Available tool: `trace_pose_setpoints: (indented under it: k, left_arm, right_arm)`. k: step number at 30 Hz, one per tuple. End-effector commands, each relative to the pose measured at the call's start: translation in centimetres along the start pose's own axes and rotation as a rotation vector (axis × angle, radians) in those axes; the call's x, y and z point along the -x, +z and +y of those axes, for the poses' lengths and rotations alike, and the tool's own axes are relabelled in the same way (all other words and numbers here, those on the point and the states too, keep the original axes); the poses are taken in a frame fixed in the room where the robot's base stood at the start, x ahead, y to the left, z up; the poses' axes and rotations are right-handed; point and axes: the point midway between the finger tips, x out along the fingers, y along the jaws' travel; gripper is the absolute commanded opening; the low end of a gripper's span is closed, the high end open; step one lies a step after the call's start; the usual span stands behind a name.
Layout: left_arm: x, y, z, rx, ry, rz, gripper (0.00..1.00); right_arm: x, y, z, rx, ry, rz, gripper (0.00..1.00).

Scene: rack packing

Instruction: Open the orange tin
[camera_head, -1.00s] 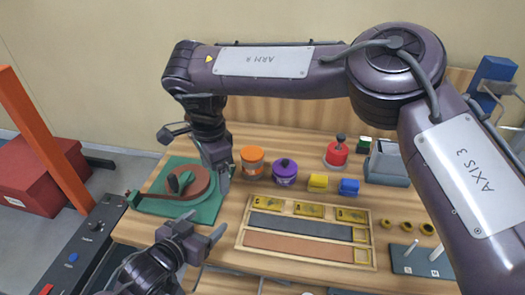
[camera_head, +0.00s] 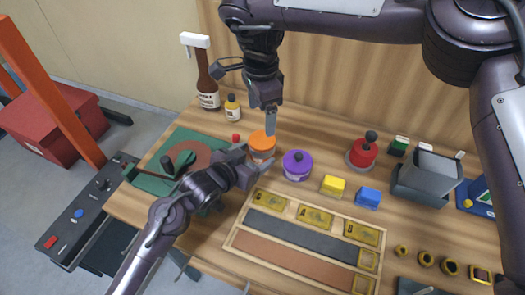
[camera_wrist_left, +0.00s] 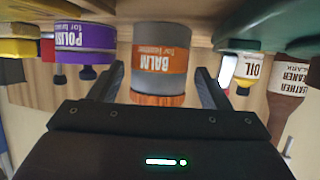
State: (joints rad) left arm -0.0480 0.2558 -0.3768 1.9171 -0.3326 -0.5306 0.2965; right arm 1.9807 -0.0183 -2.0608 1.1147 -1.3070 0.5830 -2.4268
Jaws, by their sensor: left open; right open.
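The orange tin (camera_head: 262,154) stands on the wooden table with its orange lid on top. In the left wrist view, which is upside down, its label reads BALM (camera_wrist_left: 160,62). My left gripper (camera_head: 255,162) is open, with its fingers on either side of the tin; contact cannot be made out. In the left wrist view, the open fingers of my left gripper (camera_wrist_left: 160,85) flank the tin near its lid. My right gripper (camera_head: 269,120) is right above the lid and points down, open and empty. Its far finger is hidden.
A purple tin (camera_head: 297,166) stands close to the right. A green mat (camera_head: 165,150) lies left. A wooden tray (camera_head: 232,236) lies in front, with yellow and blue blocks behind it.

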Motion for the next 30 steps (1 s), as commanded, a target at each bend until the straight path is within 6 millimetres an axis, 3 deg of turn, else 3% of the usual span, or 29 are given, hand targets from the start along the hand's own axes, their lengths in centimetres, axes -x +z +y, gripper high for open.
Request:
trace_pose_setpoints:
  k: [6, 16, 30]
  left_arm:
    - [-2.1, 0.0, 0.0, 0.0, 0.0, 0.001, 0.71]
    - [-2.5, 0.0, 0.0, 0.0, 0.0, 0.001, 0.71]
    - [-2.4, 0.0, 0.0, 0.0, -0.001, 0.0, 0.1]
  right_arm:
    - [0.0, 0.0, 0.0, -0.001, 0.0, 0.0, 0.8]
    - [0.0, 0.0, 0.0, -0.001, 0.0, 0.0, 0.8]
    - [0.0, 0.0, 0.0, -0.005, 0.0, 0.0, 0.8]
